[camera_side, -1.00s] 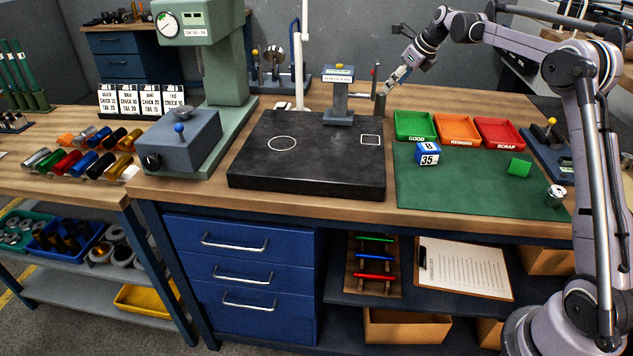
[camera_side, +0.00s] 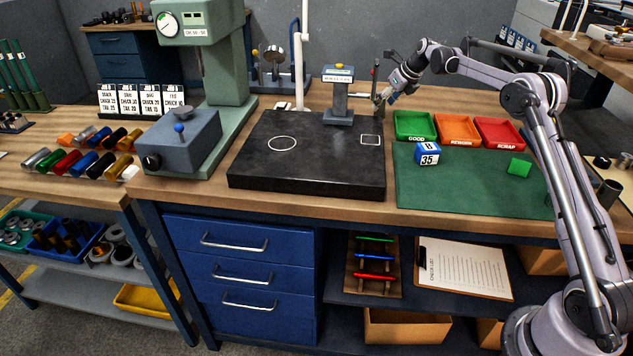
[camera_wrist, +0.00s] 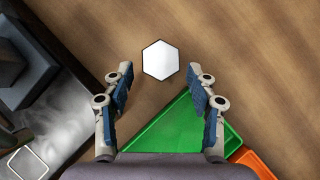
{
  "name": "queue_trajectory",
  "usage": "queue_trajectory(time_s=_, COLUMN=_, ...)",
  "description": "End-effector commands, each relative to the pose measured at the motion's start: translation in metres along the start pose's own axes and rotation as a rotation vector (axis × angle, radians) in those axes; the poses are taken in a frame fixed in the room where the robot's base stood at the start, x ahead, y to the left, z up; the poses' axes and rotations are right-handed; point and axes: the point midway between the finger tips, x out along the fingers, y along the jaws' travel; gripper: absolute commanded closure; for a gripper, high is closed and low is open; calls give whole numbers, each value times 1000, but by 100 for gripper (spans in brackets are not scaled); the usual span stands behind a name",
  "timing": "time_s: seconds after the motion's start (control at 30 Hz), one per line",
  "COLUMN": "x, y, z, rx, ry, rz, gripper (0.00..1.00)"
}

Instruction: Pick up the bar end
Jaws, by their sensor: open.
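The bar end shows in the wrist view as a pale, bright hexagonal end face (camera_wrist: 159,60) above the wooden bench, seen end-on. In the side view a small grey upright piece (camera_side: 380,108) beside the black plate's back right corner appears to be the same bar end, partly covered by my gripper. My gripper (camera_wrist: 160,88) is open and empty. In the wrist view the hexagon lies just beyond the fingertips, roughly centred between them. In the side view my gripper (camera_side: 385,95) is right at the grey piece; I cannot tell whether they touch.
The black plate (camera_side: 300,180) and a grey gauge stand (camera_side: 338,100) are to the left. The green GOOD tray (camera_side: 415,127) is close on the right, then orange and red trays. A dark red-topped post (camera_side: 375,75) stands just behind. A numbered block (camera_side: 428,154) is on the green mat.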

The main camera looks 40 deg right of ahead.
Motion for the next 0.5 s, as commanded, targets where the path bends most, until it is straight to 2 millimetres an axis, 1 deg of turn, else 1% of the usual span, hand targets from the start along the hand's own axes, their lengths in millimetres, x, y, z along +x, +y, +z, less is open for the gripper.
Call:
queue_trajectory(time_s=0.03, x=7, y=0, z=0, rx=-1, ry=0, rz=0, gripper=43)
queue_trajectory(time_s=0.1, x=14, y=0, z=0, rx=-1, ry=-1, rz=0, gripper=43)
queue_trajectory(time_s=0.2, x=20, y=0, z=0, rx=0, ry=-1, rz=0, gripper=43)
queue_trajectory(time_s=0.47, x=23, y=0, z=0, rx=0, ry=-1, rz=0, gripper=43)
queue_trajectory(time_s=0.5, x=22, y=0, z=0, rx=0, ry=-1, rz=0, gripper=48)
